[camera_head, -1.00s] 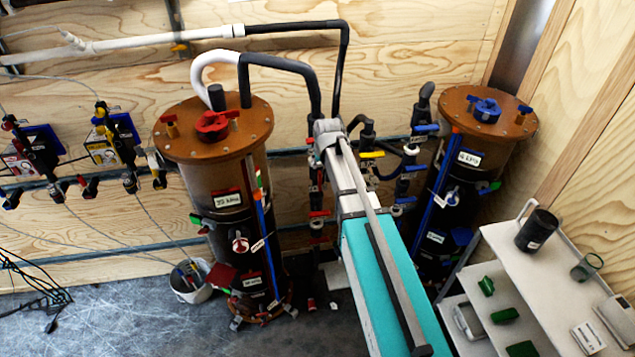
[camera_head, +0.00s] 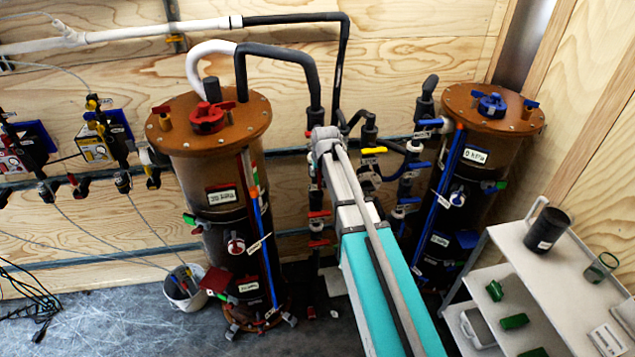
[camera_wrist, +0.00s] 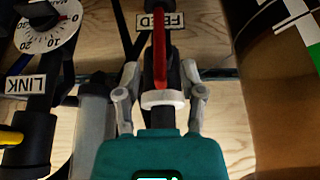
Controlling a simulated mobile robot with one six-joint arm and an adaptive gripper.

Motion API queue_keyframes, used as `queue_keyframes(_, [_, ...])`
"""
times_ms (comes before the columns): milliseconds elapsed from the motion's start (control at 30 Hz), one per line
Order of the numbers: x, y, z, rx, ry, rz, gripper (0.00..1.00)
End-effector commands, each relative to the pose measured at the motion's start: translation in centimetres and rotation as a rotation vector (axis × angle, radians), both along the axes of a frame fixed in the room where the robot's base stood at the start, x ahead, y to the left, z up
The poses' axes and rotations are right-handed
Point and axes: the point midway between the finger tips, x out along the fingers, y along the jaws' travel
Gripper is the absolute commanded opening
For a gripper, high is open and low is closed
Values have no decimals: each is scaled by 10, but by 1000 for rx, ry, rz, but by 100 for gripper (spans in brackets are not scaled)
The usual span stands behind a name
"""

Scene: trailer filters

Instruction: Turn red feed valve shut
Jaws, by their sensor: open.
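In the wrist view, the red feed valve handle (camera_wrist: 159,38) stands upright in the picture, beside a white FEED label (camera_wrist: 160,20) on a dark pipe. My gripper (camera_wrist: 159,70) is open, with one grey finger on each side of the handle's lower end. I cannot tell whether either finger touches it. A white ringed piece lies between the fingers. In the head view, my teal and grey arm reaches the pipework between the two tanks and hides my gripper. Red handles (camera_head: 319,214) show just left of the arm; I cannot tell which is the feed valve.
A brown-topped tank with a red cap (camera_head: 207,118) stands left, and one with a blue cap (camera_head: 491,106) right. The wrist view shows a dial (camera_wrist: 48,30) and LINK label (camera_wrist: 26,85) left, and a brown cylinder (camera_wrist: 285,110) close right. A shelf (camera_head: 545,265) stands front right.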

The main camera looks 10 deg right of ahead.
Motion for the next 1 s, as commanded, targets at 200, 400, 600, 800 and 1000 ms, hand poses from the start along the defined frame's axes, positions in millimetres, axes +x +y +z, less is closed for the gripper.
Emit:
queue_keyframes(200, [8, 0, -21, 0, 0, 0, 51])
queue_keyframes(400, [13, 0, -33, 0, 0, 0, 51])
queue_keyframes(600, [16, 1, -38, 0, 0, 1, 51])
queue_keyframes(800, [16, 1, -39, 0, 0, 1, 51])
queue_keyframes(1000, [16, 1, -38, 0, 0, 1, 51])
